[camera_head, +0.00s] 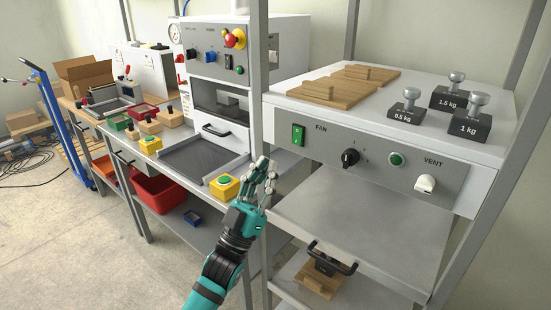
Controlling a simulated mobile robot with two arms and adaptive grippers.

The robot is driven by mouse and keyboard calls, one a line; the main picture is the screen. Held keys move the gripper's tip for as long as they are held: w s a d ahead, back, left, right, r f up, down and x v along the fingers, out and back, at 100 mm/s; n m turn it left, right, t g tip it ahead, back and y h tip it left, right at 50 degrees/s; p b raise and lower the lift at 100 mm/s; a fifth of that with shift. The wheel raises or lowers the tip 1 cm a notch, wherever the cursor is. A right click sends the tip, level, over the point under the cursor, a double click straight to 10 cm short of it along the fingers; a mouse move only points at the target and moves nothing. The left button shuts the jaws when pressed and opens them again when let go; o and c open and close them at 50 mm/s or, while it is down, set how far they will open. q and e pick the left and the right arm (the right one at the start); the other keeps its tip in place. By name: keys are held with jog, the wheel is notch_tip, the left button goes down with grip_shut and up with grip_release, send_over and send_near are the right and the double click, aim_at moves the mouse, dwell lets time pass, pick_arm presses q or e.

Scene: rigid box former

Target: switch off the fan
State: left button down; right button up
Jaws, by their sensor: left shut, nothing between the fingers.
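The FAN switch (298,135) is a green rocker on the grey front panel of the white machine (400,120), below and left of the FAN label. Its exact rocker position is too small to tell. My left gripper (268,172) is shut and empty. In the picture it is below and left of the switch, in front of the grey upright post, and apart from the switch. My right gripper is not in view.
The panel also has a black knob (350,157), a green button (396,159) and a white VENT knob (425,183). Labelled weights (470,125) and wooden boards (335,92) lie on top. A yellow-based button box (224,187) sits left of my gripper.

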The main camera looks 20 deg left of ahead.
pick_arm(q)
jog(key=s+f, duration=0.1)
jog(key=s, duration=0.1)
jog(key=s+a+f, duration=0.1)
jog(key=shift+s+a+f+b, duration=0.15)
jog(key=shift+s+f+b, duration=0.05)
jog(key=shift+s+b, duration=0.15)
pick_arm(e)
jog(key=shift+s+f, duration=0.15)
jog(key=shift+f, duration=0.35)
